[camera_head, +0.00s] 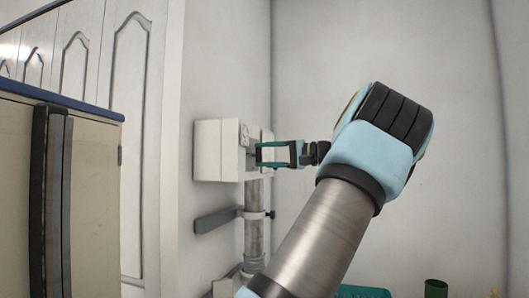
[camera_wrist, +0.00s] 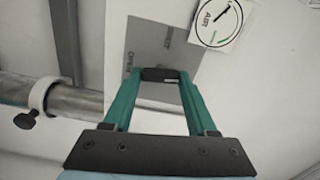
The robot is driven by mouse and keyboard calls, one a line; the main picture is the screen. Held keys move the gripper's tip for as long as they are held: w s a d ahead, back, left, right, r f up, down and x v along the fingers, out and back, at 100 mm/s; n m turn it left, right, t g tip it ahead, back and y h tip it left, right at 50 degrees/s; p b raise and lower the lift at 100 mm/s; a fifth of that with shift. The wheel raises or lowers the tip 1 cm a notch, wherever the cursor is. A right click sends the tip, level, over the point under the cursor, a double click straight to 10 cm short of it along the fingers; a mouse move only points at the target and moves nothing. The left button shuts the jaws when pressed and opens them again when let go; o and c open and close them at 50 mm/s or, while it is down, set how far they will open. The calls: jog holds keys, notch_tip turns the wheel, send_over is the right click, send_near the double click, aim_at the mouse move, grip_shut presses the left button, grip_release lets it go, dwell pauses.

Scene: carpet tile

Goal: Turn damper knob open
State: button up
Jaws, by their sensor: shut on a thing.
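The damper knob (camera_wrist: 160,75) is a small black bar on a grey plate (camera_wrist: 150,48) with small lettering in the wrist view. One label at the plate's left edge seems to read "OPEN". My gripper (camera_head: 259,153) has teal fingers and reaches left to the white wall box (camera_head: 219,150) in the head view. In the wrist view its two fingertips are shut on the knob, one on each end. A round dial (camera_wrist: 219,20) marked "AIR" sits at the plate's upper right.
A grey pipe (camera_head: 254,222) drops below the box, with a clamp and dark screw knob (camera_wrist: 25,120) beside my gripper. A bracket (camera_head: 216,220) juts from the wall. A cabinet (camera_head: 85,190) stands left. A teal crate (camera_head: 362,291) and green cup (camera_head: 436,288) are low right.

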jog(key=shift+m+p, duration=0.3)
jog(key=shift+m, duration=0.7)
jog(key=o, duration=1.4)
jog(key=shift+c, duration=0.2)
jog(key=b+v, duration=0.3)
jog(key=v, duration=0.7)
jog(key=shift+d, duration=0.4)
jog(key=shift+s, duration=0.1)
